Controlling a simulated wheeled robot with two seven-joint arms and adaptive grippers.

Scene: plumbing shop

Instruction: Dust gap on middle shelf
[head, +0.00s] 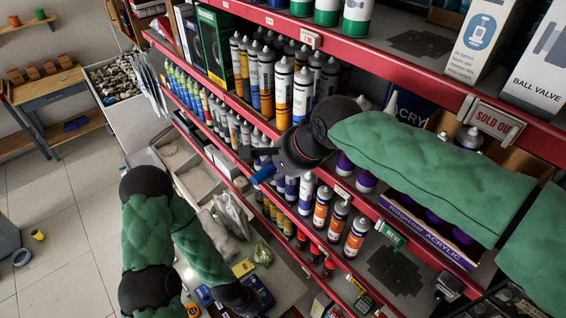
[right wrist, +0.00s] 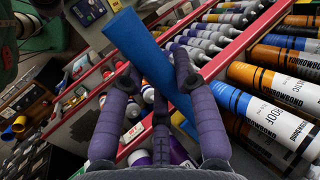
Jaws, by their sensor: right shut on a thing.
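My right gripper (head: 272,165) is in front of the shelf rack, beside the rows of tubes. It is shut on a blue, flat-sided stick-like thing (head: 263,174). In the right wrist view the fingers (right wrist: 155,82) close around this blue thing (right wrist: 138,42), which slants across them. A dark, dusty-looking patch (head: 397,271) lies on a bare part of a lower shelf, right of the orange-labelled tubes (head: 339,218). Another dark patch (head: 420,43) lies on the upper shelf. The blue thing is apart from both. My left arm hangs at lower left; its gripper (head: 245,300) is too unclear to read.
Red shelf edges (head: 350,50) run diagonally across the head view. White-and-yellow tubes (head: 283,88) stand close to my right gripper. An acrylic box (head: 430,228) sits behind my right forearm. Bins (head: 185,160) and bags stand low down. The tiled floor (head: 70,225) at left is mostly clear.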

